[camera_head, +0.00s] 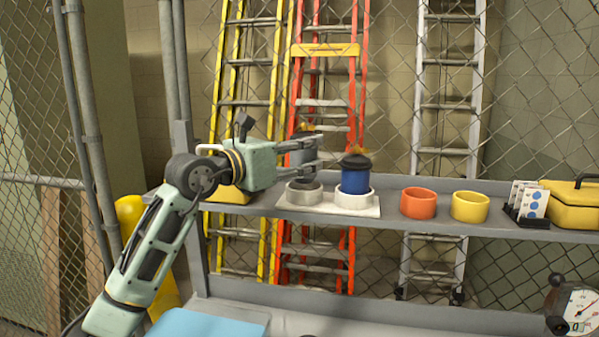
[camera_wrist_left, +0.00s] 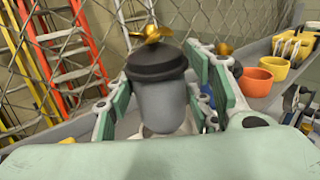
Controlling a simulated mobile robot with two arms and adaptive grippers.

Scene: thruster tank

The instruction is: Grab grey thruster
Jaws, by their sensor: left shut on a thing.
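The grey thruster (camera_wrist_left: 165,100) has a grey body, a dark cap and a gold propeller on top. In the left wrist view it stands upright between the fingers of my left gripper (camera_wrist_left: 170,110), which is shut on it. In the head view my left gripper (camera_head: 300,160) reaches in from the left, and the grey thruster (camera_head: 303,148) shows partly behind its fingers, just above a grey ring holder (camera_head: 304,193). I cannot tell if its base is clear of the holder. A blue thruster (camera_head: 355,178) stands in a white ring holder to the right. My right gripper is not in view.
The holders stand on a white plate (camera_head: 328,209) on a grey shelf (camera_head: 390,225). An orange cup (camera_head: 418,204), a yellow cup (camera_head: 469,207), a card rack (camera_head: 527,205) and a yellow toolbox (camera_head: 575,208) are farther right. A chain-link fence and ladders (camera_head: 445,120) stand behind.

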